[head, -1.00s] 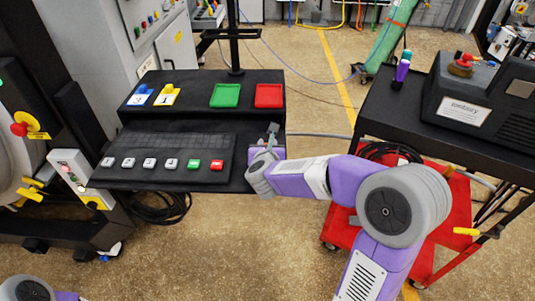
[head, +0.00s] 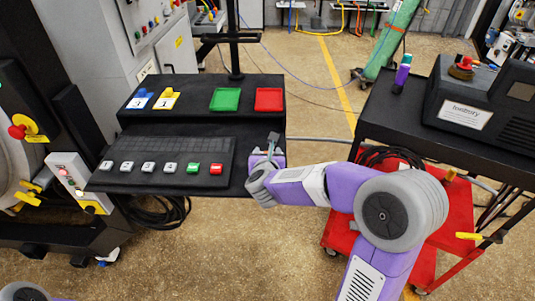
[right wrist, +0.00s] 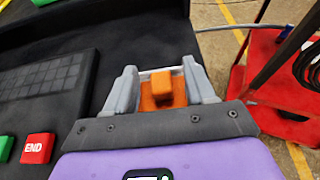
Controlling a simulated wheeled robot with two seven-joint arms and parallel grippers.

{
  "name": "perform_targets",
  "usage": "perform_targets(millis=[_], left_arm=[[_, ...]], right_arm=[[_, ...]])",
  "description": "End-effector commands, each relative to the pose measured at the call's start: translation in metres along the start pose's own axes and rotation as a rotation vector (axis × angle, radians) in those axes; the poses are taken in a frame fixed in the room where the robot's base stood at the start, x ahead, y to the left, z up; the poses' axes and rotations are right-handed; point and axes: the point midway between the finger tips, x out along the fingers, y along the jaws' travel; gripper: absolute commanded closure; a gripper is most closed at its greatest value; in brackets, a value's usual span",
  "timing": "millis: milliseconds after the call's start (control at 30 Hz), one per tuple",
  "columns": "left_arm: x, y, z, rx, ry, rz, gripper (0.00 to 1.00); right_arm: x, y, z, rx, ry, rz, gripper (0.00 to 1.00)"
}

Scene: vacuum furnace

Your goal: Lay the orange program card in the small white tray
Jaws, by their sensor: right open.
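The orange program card (right wrist: 161,84), with a raised orange block on it, shows in the right wrist view between the fingers of my right gripper (right wrist: 160,73). The fingers are open, one on each side of the block. A thin pale edge (right wrist: 150,71) shows just beyond the card; it looks like the rim of the small white tray, mostly hidden. In the head view my right gripper (head: 267,146) is over the right end of the black console and hides the card and tray. My left gripper is out of view.
The black console (head: 130,184) has a keypad and a row of white, green and red keys. Its upper shelf bears blue (head: 140,99) and yellow (head: 166,98) numbered pieces, a green tray (head: 225,99) and a red tray (head: 269,99). A black-topped cart (head: 385,120) stands at right.

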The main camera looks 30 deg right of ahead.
Motion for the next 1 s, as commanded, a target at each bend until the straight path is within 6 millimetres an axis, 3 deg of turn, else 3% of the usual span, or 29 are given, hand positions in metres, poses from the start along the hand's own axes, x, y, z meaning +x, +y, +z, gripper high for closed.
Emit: perform_targets(millis=[167, 500, 700, 1000], left_arm=[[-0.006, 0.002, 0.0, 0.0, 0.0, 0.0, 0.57], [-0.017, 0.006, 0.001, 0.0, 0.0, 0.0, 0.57], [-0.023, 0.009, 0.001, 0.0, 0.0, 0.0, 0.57], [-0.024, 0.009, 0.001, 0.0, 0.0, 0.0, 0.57]], right_arm=[[-0.004, 0.0, 0.005, 0.0, 0.0, 0.001, 0.46], [-0.077, 0.001, 0.005, 0.0, -0.002, 0.004, 0.46], [-0.109, 0.001, 0.004, 0.0, -0.002, 0.002, 0.46], [-0.122, 0.0, 0.003, 0.0, 0.001, 0.0, 0.46]])
